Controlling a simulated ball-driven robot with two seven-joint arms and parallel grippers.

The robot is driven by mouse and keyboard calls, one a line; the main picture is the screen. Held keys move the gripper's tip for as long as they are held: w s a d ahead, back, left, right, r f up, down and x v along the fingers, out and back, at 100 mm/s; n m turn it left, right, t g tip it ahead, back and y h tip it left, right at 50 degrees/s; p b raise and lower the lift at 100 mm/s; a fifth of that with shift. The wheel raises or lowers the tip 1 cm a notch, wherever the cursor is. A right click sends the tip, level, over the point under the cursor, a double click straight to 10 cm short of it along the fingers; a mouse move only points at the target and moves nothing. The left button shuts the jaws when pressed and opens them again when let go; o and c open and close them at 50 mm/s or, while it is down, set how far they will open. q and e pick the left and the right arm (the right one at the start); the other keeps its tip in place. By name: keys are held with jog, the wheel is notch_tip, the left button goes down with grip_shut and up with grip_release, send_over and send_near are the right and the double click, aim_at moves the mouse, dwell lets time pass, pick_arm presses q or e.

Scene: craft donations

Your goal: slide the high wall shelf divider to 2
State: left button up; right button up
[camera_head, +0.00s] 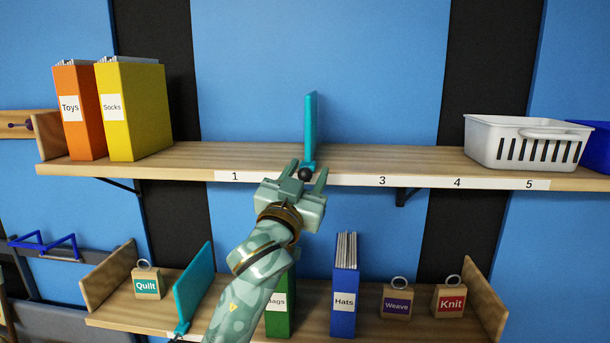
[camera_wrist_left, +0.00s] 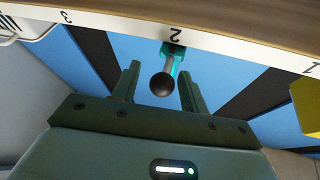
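The high wall shelf (camera_head: 225,158) carries a teal upright divider (camera_head: 310,128) above the left-middle of its number strip. The divider has a black ball knob (camera_head: 305,174) at the shelf's front edge. In the left wrist view, the knob (camera_wrist_left: 162,84) sticks out from a teal bracket (camera_wrist_left: 172,50) right at the label 2 (camera_wrist_left: 175,35). In the head view the 2 is hidden. My left gripper (camera_head: 307,169) is open, its two fingers (camera_wrist_left: 159,72) on either side of the knob with visible gaps. My right gripper is out of view.
On the high shelf, orange and yellow binders (camera_head: 130,110) stand left and a white basket (camera_head: 485,148) right. The shelf is clear beside the divider. The lower shelf (camera_head: 120,308) holds another teal divider (camera_head: 193,285), a blue binder (camera_head: 344,300) and small tagged boxes.

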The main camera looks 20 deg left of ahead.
pick_arm(q)
jog(key=shift+s+a, duration=0.15)
jog(key=shift+s, duration=0.05)
jog(key=b+v, duration=0.1)
jog(key=v, duration=1.5)
jog(key=shift+b, duration=0.3)
